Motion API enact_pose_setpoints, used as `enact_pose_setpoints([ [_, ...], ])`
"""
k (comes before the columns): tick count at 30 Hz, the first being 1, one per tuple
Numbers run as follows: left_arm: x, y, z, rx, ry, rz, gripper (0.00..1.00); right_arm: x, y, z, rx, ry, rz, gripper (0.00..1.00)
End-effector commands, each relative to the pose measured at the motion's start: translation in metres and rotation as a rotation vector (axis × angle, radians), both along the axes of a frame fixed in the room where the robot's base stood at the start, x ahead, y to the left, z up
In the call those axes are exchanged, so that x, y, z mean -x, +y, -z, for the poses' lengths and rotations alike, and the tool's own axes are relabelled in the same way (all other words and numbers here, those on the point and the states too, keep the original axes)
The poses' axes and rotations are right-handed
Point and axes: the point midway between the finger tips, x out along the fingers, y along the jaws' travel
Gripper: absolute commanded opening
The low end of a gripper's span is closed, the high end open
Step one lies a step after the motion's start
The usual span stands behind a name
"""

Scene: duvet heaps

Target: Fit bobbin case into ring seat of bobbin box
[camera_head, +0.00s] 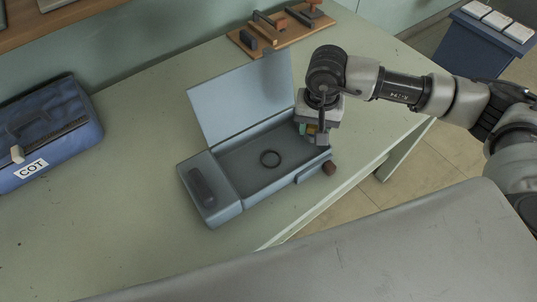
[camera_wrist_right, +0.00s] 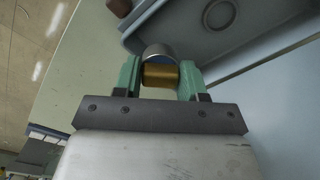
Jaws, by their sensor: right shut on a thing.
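The bobbin box (camera_head: 211,215) is blue-grey and stands open on the table, its lid (camera_head: 240,98) raised at the back. The ring seat (camera_head: 270,159) is a dark ring on the box floor; a round ring shape (camera_wrist_right: 219,14) also shows in the right wrist view. My right gripper (camera_head: 311,131) has green fingers and is over the box's right end. It is shut on the bobbin case (camera_wrist_right: 160,75), a short brass and silver cylinder between the fingertips, apart from the ring seat. In the head view the case is small and partly hidden. My left gripper is not in view.
A blue bag marked COT (camera_head: 45,140) lies at the left. A wooden board with fittings (camera_head: 280,30) is at the back. A small brown block (camera_head: 329,168) sits at the box's right end.

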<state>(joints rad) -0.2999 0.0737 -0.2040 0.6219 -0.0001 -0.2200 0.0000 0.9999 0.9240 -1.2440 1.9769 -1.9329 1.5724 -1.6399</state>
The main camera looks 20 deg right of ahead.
Motion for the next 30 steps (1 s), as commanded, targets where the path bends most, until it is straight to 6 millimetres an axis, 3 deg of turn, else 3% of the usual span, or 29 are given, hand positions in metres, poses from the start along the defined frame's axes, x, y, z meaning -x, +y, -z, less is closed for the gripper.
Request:
enact_pose_setpoints([
  [6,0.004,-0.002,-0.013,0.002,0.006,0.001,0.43,-0.012,0.052,0.028,-0.003,0.004,-0.006,0.18],
  [12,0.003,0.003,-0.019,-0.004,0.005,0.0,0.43,-0.021,0.086,0.05,-0.001,0.003,-0.003,0.18],
  [17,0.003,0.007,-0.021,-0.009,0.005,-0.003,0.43,-0.023,0.095,0.059,0.0,0.001,-0.002,0.18],
  [25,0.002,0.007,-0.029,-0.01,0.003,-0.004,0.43,-0.023,0.095,0.094,0.001,0.003,-0.001,0.18],
  [30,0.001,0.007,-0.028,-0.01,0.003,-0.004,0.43,-0.024,0.094,0.098,0.0,0.0,-0.003,0.18],
])
